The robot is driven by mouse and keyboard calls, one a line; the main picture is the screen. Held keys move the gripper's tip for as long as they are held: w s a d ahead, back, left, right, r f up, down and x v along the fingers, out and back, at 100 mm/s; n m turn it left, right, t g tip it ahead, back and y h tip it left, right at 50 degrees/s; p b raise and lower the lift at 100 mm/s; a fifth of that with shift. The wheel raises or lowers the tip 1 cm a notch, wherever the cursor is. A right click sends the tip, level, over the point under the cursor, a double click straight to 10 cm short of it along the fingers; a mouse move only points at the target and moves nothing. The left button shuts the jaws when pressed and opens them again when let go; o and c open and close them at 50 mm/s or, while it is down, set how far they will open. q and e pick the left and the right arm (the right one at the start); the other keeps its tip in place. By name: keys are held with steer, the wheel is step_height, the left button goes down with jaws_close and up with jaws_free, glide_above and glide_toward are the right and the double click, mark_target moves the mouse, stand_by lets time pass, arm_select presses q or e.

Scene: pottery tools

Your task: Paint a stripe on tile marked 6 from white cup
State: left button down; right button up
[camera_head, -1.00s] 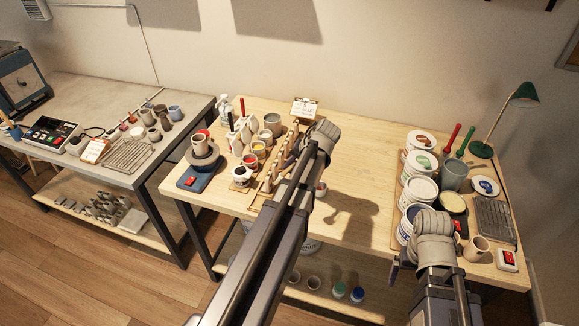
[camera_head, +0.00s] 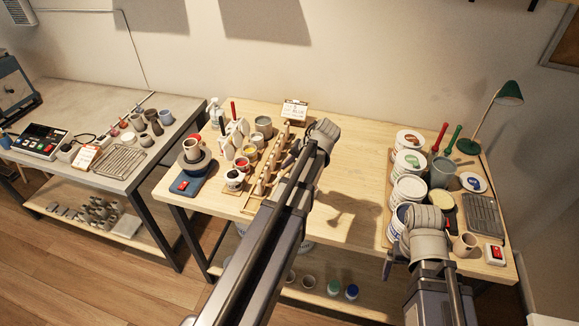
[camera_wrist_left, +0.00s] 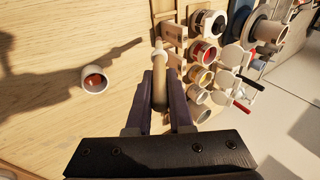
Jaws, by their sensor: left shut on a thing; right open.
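My left gripper (camera_wrist_left: 161,95) is shut on a pale wooden handle (camera_wrist_left: 159,72), apparently a brush, beside the wooden rack (camera_head: 268,168). Its tip is not clear. Several paint cups stand beside the rack: one with dark paint (camera_wrist_left: 208,22), one with red (camera_wrist_left: 203,51), one with yellow (camera_wrist_left: 200,76) and lighter ones (camera_wrist_left: 198,113). A white cup with red-brown inside (camera_wrist_left: 94,80) stands apart on the wood. White tile-like pieces (camera_head: 228,150) stand behind the cups; no number 6 is readable. My right gripper (camera_head: 388,266) is open, mostly hidden below its wrist at the right.
Paint tubs (camera_head: 408,188), a green lamp (camera_head: 509,94) and a dark grid tray (camera_head: 482,215) crowd the right side. A grey bench (camera_head: 85,95) stands left.

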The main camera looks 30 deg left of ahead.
arm_select(q)
steer(key=shift+r+p, duration=3.1)
steer(key=shift+r, duration=0.4)
steer(key=shift+f, duration=0.1)
